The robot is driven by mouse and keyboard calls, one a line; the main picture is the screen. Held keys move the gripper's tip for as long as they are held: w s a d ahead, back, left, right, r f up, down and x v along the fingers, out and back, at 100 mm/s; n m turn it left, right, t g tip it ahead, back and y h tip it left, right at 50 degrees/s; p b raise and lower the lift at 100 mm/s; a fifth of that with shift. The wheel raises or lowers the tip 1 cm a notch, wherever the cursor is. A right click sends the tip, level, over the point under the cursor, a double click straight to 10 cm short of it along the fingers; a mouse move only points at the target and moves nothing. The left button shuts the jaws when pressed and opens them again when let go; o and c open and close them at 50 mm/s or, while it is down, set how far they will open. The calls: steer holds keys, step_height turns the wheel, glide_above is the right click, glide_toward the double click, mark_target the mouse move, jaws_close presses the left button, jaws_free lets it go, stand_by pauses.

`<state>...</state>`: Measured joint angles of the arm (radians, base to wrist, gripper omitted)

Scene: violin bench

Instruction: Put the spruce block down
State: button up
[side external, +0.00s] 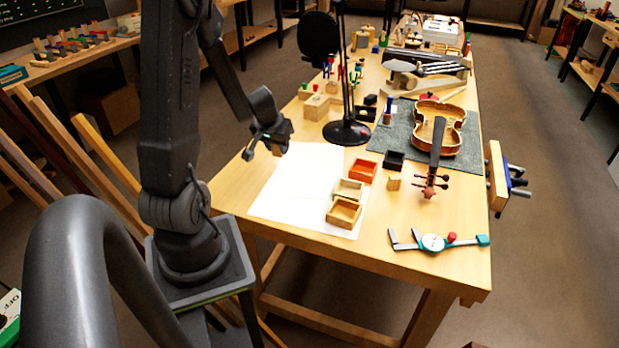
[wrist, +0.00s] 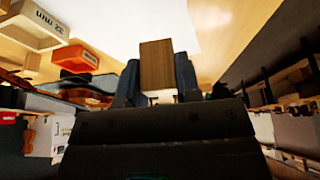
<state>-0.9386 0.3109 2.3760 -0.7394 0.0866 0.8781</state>
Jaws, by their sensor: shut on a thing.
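My gripper (side external: 272,143) is shut on a small wooden block, the spruce block (side external: 284,129), held in the air over the left edge of the bench, beside the white sheet (side external: 302,172). In the wrist view the block (wrist: 156,66) stands between the two dark fingers (wrist: 157,82), its brown face toward the camera. The white sheet also shows behind it (wrist: 190,22). On the sheet's right side are an orange tray (side external: 363,171) and two light wooden trays (side external: 347,190) (side external: 343,212). The fingertips are small and dark in the side view.
Wooden blocks (side external: 316,107) and a black lamp base (side external: 346,132) stand beyond the sheet. A violin body (side external: 439,125) lies on a grey mat (side external: 400,112) at the right. The sheet's middle is clear.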

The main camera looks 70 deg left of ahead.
glide_above(316, 181)
steer(key=f, duration=0.4)
steer(key=s+d+f, duration=0.1)
steer(key=f, duration=0.1)
steer(key=shift+f, duration=0.1)
steer(key=shift+a+f, duration=0.1)
steer(key=shift+f, duration=1.8)
steer(key=shift+f, duration=0.15)
steer(key=o, duration=0.9)
